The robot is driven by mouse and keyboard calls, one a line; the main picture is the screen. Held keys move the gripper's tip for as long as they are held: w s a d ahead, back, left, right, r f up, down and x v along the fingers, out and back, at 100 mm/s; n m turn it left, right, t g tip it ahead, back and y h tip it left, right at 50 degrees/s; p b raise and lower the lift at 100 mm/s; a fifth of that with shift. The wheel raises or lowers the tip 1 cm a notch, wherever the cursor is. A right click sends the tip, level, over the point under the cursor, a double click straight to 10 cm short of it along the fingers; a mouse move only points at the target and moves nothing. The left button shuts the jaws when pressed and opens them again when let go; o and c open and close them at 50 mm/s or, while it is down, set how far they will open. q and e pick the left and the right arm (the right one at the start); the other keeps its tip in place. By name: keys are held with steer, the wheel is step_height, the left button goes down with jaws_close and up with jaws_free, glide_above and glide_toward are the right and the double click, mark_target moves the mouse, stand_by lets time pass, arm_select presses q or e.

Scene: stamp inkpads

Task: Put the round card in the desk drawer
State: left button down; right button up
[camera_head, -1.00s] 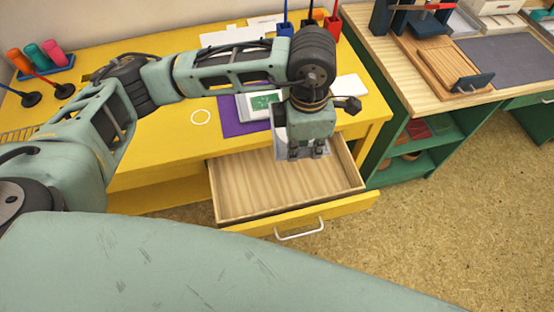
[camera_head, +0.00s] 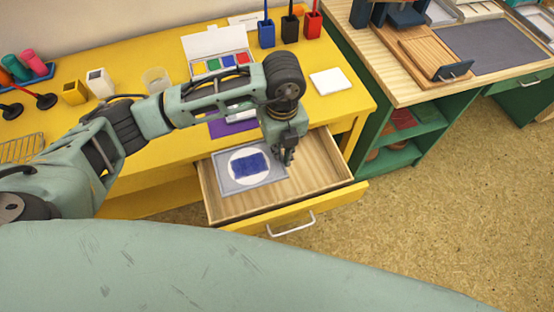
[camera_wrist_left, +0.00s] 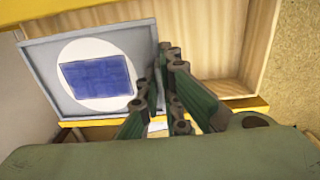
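The round card (camera_head: 236,178) is a grey square panel with a white circle and a dark blue square in its middle. In the head view it shows face up over the inside of the open desk drawer (camera_head: 306,164). It also shows large and tilted in the left wrist view (camera_wrist_left: 80,45). My left gripper (camera_head: 284,157) is at the card's right edge, with its fingers (camera_wrist_left: 160,90) close together on that edge. Whether the card touches the drawer floor is unclear. My right gripper is not in view.
The yellow desk (camera_head: 130,150) holds an ink pad box (camera_head: 222,42), a white square (camera_head: 330,81), a purple mat (camera_head: 228,127), and blue, black and red holders at the back. A green shelf desk (camera_head: 425,130) stands at right. The floor (camera_head: 440,215) before the drawer is clear.

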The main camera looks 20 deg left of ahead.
arm_select(q)
step_height(320, 180, down, 12)
steer(key=shift+w+d+r, duration=0.1)
steer(key=shift+w+d, duration=0.1)
steer(key=shift+w, duration=0.35)
steer(key=w, duration=0.1)
steer(key=w+d, duration=0.1)
steer(key=shift+w+d+p, duration=0.15)
steer(key=shift+w+p, duration=0.25)
steer(key=shift+s+f, duration=0.1)
steer(key=shift+f, duration=0.5)
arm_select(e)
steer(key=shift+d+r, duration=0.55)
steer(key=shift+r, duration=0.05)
arm_select(q)
steer(key=shift+f, duration=0.2)
steer(key=c, duration=2)
jaws_free()
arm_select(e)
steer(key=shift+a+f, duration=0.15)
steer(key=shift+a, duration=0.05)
